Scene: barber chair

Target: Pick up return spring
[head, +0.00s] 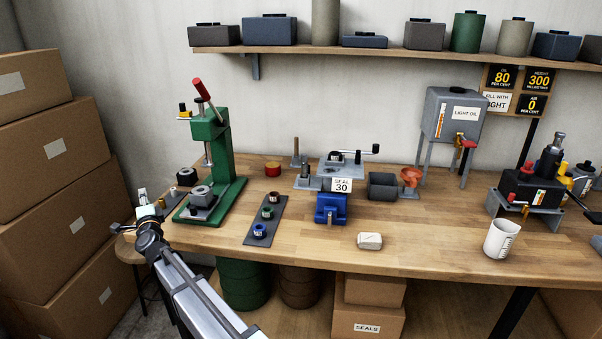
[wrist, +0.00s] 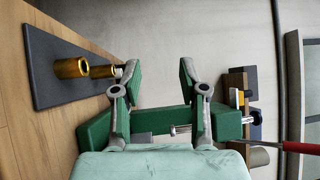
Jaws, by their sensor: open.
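My gripper (head: 144,205) is at the left end of the bench, left of the green press (head: 222,150). In the wrist view my gripper (wrist: 159,74) is open, with its two green-padded fingers apart and nothing between them. I cannot pick out the return spring for sure in either view. Brass cylinders (wrist: 70,68) stand on a dark mat (wrist: 50,88) at the left of the wrist view. A small dark and silver part shows behind the left finger, mostly hidden. The head view is too small to tell the parts near my gripper apart.
The press's red handle (wrist: 300,147) juts in at the right of the wrist view. A dark strip (head: 262,232) with several small parts lies right of the press. Cardboard boxes (head: 50,160) are stacked left.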

